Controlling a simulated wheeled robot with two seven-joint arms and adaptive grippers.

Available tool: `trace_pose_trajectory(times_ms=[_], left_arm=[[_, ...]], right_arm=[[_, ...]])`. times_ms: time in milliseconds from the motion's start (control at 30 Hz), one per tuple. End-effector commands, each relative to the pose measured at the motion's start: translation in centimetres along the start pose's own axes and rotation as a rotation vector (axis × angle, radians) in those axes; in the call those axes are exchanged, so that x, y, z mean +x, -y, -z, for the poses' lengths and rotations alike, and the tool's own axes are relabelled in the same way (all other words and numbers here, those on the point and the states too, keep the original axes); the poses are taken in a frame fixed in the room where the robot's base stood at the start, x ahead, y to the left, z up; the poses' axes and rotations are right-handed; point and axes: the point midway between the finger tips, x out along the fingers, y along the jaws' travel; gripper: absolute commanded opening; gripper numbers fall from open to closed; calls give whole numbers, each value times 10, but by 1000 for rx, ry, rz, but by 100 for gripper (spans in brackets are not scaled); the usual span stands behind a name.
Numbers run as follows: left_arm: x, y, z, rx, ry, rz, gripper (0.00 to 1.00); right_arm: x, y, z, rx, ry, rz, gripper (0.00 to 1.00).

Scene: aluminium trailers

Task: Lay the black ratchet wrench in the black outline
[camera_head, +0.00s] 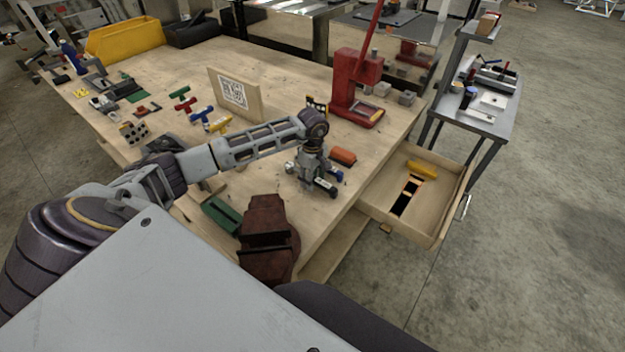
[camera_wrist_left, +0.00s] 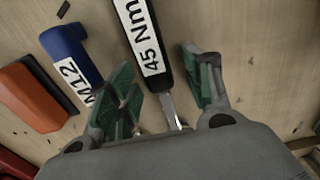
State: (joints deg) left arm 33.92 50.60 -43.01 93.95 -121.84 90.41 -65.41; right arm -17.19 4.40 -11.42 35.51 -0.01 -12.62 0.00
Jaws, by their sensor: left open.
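The black ratchet wrench (camera_wrist_left: 143,30) lies on the wooden bench, with a white "45 Nm" label on its handle and a bare metal shank. In the head view it is mostly hidden by my left gripper (camera_head: 314,182). In the left wrist view my left gripper (camera_wrist_left: 168,92) is open, with its green-padded fingers on either side of the wrench, which lies between them without being gripped. The black outline (camera_head: 405,199) is a dark recess on the floor of the open drawer (camera_head: 448,184), at the right of the bench. My right gripper is not in view.
A blue "M12" tool (camera_wrist_left: 68,46) and an orange-red block (camera_wrist_left: 30,97) lie left of the wrench in the wrist view. A yellow piece (camera_head: 421,169) lies in the drawer. A red press (camera_head: 352,90) stands behind; a dark red vise (camera_head: 268,235) and green block (camera_head: 221,215) are in front.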

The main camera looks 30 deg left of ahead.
Motion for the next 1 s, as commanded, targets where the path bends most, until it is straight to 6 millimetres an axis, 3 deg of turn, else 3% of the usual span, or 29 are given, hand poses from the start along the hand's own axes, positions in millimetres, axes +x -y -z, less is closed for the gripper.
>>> trace_pose_trajectory(times_ms=[67, 433, 1000], left_arm=[[0, 0, 0, 0, 0, 0, 47], [0, 0, 0, 0, 0, 0, 0], [-11, -2, 0, 0, 0, -4, 0]], right_arm=[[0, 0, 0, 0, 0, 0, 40], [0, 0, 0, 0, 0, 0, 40], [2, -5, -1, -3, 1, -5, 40]])
